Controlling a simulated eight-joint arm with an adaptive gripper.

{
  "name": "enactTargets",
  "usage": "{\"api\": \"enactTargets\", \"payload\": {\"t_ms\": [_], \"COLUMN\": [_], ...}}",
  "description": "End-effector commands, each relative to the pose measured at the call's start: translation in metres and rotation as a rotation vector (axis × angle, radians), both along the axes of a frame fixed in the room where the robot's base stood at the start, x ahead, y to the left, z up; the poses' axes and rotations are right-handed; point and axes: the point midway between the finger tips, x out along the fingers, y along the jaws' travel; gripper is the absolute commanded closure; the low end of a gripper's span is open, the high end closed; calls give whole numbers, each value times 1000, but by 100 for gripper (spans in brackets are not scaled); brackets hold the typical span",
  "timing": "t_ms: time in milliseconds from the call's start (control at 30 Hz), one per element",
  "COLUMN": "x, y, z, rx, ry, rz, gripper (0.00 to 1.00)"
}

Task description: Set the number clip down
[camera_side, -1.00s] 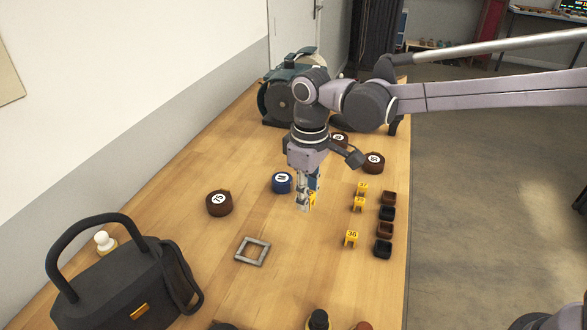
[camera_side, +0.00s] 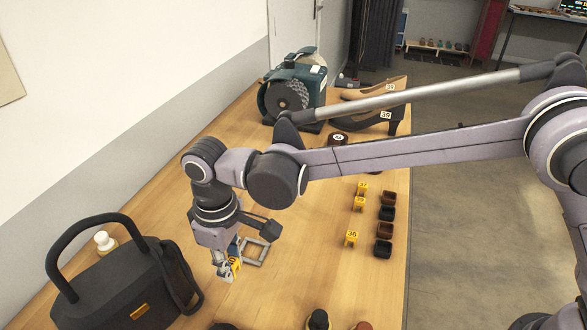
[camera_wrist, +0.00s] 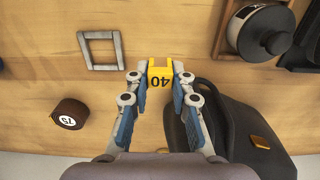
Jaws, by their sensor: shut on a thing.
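A yellow number clip marked 40 (camera_wrist: 160,73) is pinched between the two fingertips of my gripper (camera_wrist: 160,78). In the side view the clip (camera_side: 235,264) shows partly, behind the fingers of my gripper (camera_side: 226,269). A grey square frame (camera_side: 264,257) lies flat on the wooden table, just right of the gripper and partly hidden by the wrist. In the wrist view the frame (camera_wrist: 84,50) is up and left of the clip, apart from it, and bare wood shows inside it. I cannot tell how high the clip is above the table.
A black handbag (camera_side: 110,285) stands close on the left; it also shows in the wrist view (camera_wrist: 240,125). A brown round tin marked 75 (camera_wrist: 69,114) is nearby. Other yellow clips (camera_side: 351,238) and small dark blocks (camera_side: 383,249) stand right. Shoes (camera_side: 390,110) and a green machine (camera_side: 295,92) stand behind.

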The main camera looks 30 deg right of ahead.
Motion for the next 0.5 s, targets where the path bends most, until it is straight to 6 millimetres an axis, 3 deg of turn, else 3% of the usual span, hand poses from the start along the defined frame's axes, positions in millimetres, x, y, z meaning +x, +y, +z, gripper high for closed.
{"api": "enactTargets", "payload": {"t_ms": [133,500], "x": [-3,-3], "y": [10,10], "z": [-7,-46], "rx": [0,0], "ry": [0,0], "rz": [0,-1], "gripper": [90,90]}}
